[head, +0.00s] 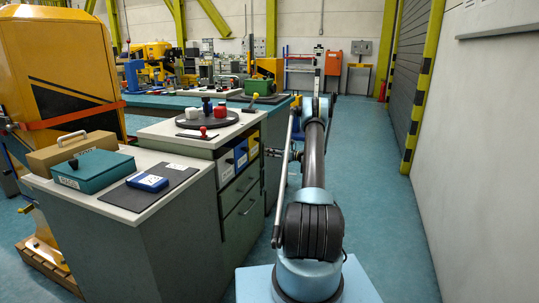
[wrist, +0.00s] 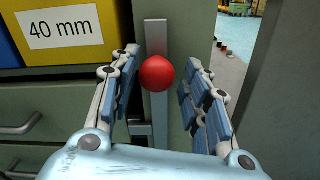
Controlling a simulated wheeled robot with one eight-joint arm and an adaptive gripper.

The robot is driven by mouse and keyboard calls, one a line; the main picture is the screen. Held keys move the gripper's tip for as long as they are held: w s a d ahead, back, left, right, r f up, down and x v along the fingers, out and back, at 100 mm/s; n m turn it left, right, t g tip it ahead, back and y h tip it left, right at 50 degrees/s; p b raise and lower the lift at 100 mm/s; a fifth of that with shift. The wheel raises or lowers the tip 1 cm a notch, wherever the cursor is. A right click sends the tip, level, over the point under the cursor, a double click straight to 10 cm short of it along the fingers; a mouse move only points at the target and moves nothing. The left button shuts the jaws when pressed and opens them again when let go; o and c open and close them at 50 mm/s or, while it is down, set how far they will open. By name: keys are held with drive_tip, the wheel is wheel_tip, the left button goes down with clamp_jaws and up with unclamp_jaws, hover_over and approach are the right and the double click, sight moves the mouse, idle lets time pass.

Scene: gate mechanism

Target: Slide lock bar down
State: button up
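The lock bar (wrist: 156,35) is an upright grey metal strip on the corner post of the green-grey cabinet, in the wrist view. A round red knob (wrist: 157,73) sits on it. My gripper (wrist: 164,70) is open, with one finger to the left of the knob and one to the right. Gaps show on both sides, so the fingers do not appear to touch it. The lower part of the bar is partly hidden behind the knob and my gripper. In the head view the bar and knob cannot be made out.
The drawer cabinet (head: 240,205) stands left of my arm. A yellow bin labelled 40 mm (wrist: 65,30) and drawers are left of the bar. A workbench with a teal case (head: 93,171) is nearer. Open floor (head: 385,230) lies right, up to the wall.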

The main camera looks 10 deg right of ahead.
drive_tip(key=shift+a+r, duration=0.1)
drive_tip(key=shift+r, duration=0.05)
drive_tip(key=v, duration=1.2)
